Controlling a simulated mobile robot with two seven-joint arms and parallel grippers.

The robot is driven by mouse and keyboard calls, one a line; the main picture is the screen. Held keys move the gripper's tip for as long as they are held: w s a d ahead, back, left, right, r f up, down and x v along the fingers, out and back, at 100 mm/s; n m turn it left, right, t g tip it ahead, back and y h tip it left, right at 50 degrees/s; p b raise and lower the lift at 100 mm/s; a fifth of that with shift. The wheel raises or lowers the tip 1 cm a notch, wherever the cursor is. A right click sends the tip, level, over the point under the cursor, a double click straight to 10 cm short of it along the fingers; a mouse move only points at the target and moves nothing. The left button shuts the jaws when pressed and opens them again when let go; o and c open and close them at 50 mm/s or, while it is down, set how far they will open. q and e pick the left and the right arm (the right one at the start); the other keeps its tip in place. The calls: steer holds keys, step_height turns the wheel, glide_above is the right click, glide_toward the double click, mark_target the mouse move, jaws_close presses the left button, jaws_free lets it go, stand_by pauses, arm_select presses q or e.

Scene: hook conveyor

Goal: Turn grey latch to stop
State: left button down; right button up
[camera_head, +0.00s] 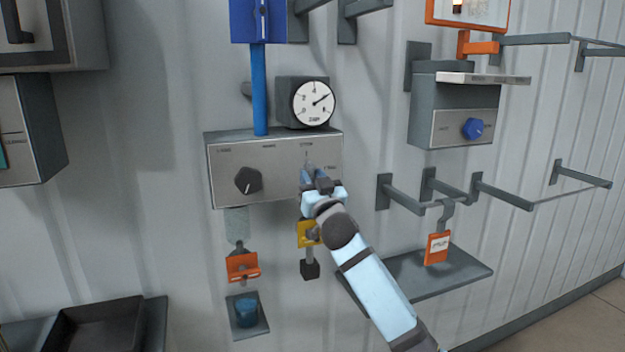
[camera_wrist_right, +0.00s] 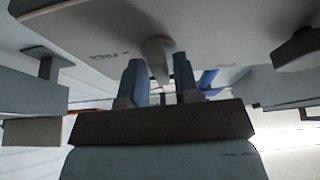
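A grey control panel (camera_head: 225,182) is on the wall, with a black knob (camera_head: 248,180) at its left. The black knob also shows at the right in the right wrist view (camera_wrist_right: 298,48). The grey latch (camera_wrist_right: 157,57) sticks out of the panel in the right wrist view. My right gripper (camera_wrist_right: 160,75) is open, with one finger on each side of the latch and gaps beside its narrow end. In the head view my right gripper (camera_head: 308,175) is at the panel's right part and mostly hides the latch. The panel's labels are too small to read surely. My left gripper is not in view.
A round gauge (camera_head: 314,102) and a blue post (camera_head: 259,90) are above the panel. A yellow tag (camera_head: 304,236) and an orange tag (camera_head: 242,266) hang below it. Grey hooks (camera_head: 400,197) and a shelf (camera_head: 460,280) stick out at the right.

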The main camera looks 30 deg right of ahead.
steer(key=shift+o, duration=0.7)
steer(key=shift+s+a+f, duration=0.1)
steer(key=shift+s+f, duration=0.1)
steer(key=shift+s, duration=0.1)
steer(key=b+v, duration=0.3)
steer(key=v, duration=1)
